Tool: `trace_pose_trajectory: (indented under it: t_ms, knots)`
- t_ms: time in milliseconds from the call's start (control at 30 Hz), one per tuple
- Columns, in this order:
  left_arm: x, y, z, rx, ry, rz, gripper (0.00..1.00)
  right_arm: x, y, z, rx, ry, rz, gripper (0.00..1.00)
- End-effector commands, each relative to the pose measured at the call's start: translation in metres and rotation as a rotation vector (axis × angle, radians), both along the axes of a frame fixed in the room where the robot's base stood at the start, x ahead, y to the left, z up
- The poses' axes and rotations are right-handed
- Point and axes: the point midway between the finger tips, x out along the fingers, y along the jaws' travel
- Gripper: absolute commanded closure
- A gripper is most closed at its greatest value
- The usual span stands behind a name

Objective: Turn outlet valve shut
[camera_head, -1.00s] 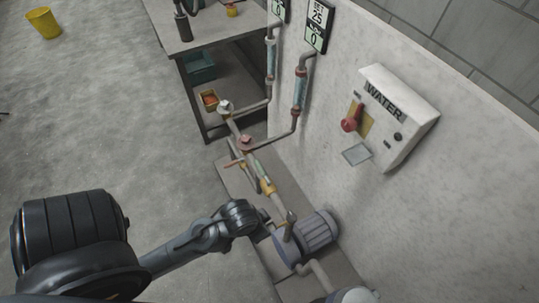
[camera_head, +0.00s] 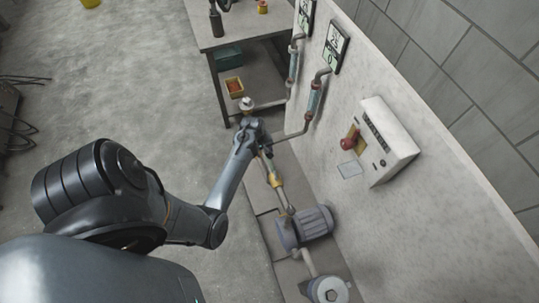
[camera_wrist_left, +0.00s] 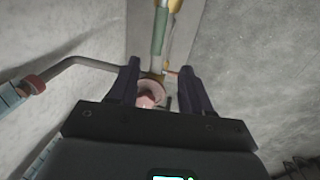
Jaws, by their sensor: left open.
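In the left wrist view a round pinkish-red valve knob (camera_wrist_left: 149,94) shows between the two fingers of my left gripper (camera_wrist_left: 159,70). The fingers are apart, one on each side of the knob, and I cannot tell if either touches it. In the head view my left gripper (camera_head: 267,146) is over the pipe run by the wall, and its wrist hides this knob. A second valve (camera_head: 247,103) with a pale top stands farther back on the pipe, uncovered. I cannot tell from any label which is the outlet valve. My right gripper is not in view.
A white WATER control box (camera_head: 391,140) with a red switch (camera_head: 350,141) is on the wall at right. A grey pump motor (camera_head: 305,227) sits on the base nearer me. A workbench (camera_head: 238,30) stands behind the pipes.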

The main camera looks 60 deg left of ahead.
Motion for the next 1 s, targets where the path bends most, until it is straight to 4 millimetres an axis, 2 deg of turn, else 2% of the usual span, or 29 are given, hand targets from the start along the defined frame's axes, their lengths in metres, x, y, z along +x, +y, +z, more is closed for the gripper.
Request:
trace_pose_trajectory:
  t_ms: [167,500,700,1000]
  knots:
    - [0.006,-0.002,-0.011,-0.016,-0.007,0.016,0.52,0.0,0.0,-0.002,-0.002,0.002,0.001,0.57]
    - [0.016,-0.003,-0.064,-0.014,-0.006,0.014,0.52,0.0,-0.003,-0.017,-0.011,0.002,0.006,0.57]
    - [0.022,-0.003,-0.089,-0.013,-0.007,0.014,0.52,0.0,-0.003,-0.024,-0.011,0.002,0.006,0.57]
    - [0.024,-0.004,-0.103,-0.013,-0.007,0.014,0.52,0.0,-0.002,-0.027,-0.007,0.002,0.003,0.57]
